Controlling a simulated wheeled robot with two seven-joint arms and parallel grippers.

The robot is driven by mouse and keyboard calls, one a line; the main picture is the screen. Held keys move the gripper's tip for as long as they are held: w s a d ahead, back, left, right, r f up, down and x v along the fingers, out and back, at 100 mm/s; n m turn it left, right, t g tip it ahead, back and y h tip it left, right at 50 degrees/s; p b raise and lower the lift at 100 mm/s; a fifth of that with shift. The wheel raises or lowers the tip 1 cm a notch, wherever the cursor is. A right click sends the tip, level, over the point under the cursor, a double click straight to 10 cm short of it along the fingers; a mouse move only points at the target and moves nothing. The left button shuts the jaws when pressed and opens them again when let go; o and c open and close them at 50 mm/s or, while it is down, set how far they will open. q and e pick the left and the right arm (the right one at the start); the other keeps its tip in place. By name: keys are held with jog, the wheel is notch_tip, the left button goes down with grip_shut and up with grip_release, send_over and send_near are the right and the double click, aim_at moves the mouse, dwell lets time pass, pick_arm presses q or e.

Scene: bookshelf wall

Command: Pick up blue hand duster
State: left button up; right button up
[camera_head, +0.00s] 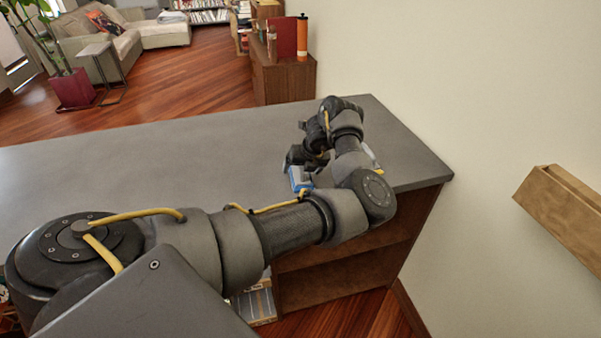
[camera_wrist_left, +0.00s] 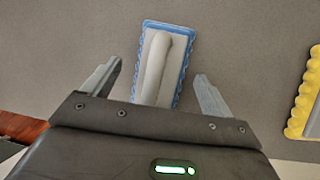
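The blue hand duster (camera_wrist_left: 163,66) has a blue scalloped edge and a pale grey handle on top. It lies on the grey counter top (camera_head: 150,160). In the head view a blue part of the duster (camera_head: 299,178) shows just under my left gripper (camera_head: 297,165), and my arm hides the rest. In the left wrist view my left gripper (camera_wrist_left: 157,85) is open, with one finger on each side of the duster and gaps between. Nothing is held. My right gripper is in neither view.
A yellow scalloped object (camera_wrist_left: 305,95) lies to the right of the duster; a bit of yellow (camera_head: 378,170) shows behind my arm. The counter's left part is clear. A wooden wall shelf (camera_head: 562,215) and the wall stand at the right. Open shelves (camera_head: 345,275) lie below the counter.

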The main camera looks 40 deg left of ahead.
pick_arm(q)
jog(key=c, duration=1)
jog(key=shift+o, duration=0.2)
jog(key=shift+r, duration=0.1)
notch_tip(320, 180, up, 18)
jog(key=b, duration=0.3)
jog(key=o, duration=0.4)
jog(key=c, duration=0.3)
jog(key=shift+f, duration=0.2)
